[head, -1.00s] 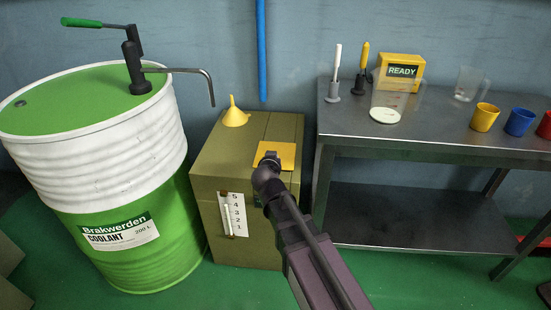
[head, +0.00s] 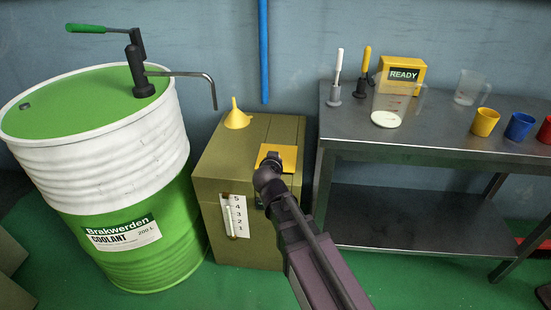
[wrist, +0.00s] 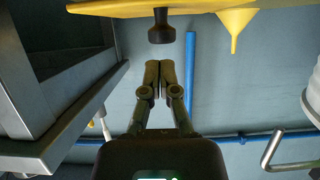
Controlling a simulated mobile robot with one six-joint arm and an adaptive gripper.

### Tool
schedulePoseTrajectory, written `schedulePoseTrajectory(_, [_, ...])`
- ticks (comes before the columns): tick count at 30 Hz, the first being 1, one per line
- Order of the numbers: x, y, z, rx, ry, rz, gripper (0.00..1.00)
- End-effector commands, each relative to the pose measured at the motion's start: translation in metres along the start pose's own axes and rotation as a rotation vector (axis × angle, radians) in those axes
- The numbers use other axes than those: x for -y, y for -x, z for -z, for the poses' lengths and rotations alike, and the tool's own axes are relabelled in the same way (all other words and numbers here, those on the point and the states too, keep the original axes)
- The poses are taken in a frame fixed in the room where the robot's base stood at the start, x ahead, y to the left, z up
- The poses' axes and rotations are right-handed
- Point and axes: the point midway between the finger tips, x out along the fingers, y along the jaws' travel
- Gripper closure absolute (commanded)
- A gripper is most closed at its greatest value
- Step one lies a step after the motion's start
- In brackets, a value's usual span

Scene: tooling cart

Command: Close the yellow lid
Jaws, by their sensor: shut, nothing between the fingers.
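The yellow lid (head: 287,153) appears as a flat yellow plate on top of the olive box (head: 213,160). Its near part is hidden behind my arm. In the wrist view, which is upside down, the lid (wrist: 105,8) is seen nearly edge-on, looking level, with a black knob (wrist: 161,28) standing up from it. I cannot tell whether its edge is fully seated. My gripper (wrist: 160,66) is shut and empty, its fingertips close to the knob but apparently apart from it. In the head view the fingers are hidden by my arm.
A yellow funnel (head: 236,119) stands on the box top. A green and white coolant drum (head: 125,140) with a hand pump is at left. A steel bench (head: 440,125) at right carries cups, jugs and a yellow READY box (head: 403,70).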

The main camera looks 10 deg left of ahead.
Motion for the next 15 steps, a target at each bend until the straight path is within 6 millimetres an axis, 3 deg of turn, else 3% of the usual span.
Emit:
schedulePoseTrajectory(11, [0.000, 0.010, 0.026, -0.011, 0.005, 0.003, 1.00])
schedulePoseTrajectory(15, [-0.001, 0.022, 0.007, -0.011, 0.006, 0.005, 1.00])
